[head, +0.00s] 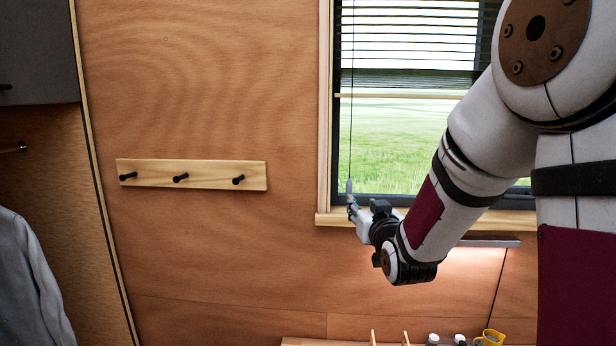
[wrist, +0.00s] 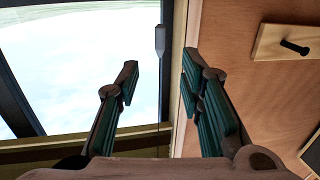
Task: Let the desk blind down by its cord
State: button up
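The desk blind (head: 410,60) covers the upper window in the head view, its slats ending at a pale wooden bottom rail (head: 400,96). Its thin dark cord (head: 351,120) hangs along the window's left side, ending in a small grey tassel (head: 349,186). My gripper (head: 352,203) is at the cord's lower end, near the sill. In the wrist view, which looks upside down, the gripper (wrist: 159,68) is open. The cord (wrist: 158,105) runs between its two spread fingers, and the tassel (wrist: 160,40) shows beyond the fingertips. Neither finger visibly presses the cord.
The wooden window sill (head: 335,219) lies just under my gripper. A peg rail (head: 210,175) is on the wall to the left. A yellow mug (head: 490,338) and other small items stand at the bottom. A grey garment (head: 30,290) hangs at far left.

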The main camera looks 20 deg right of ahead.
aim_at(350, 187)
jog(key=w+d, duration=0.1)
jog(key=w, duration=0.3)
jog(key=w+d, duration=0.1)
jog(key=w, duration=0.9)
jog(key=shift+d+r+p, duration=0.25)
jog(key=shift+d+p, duration=0.1)
jog(key=shift+d, duration=0.05)
grip_shut()
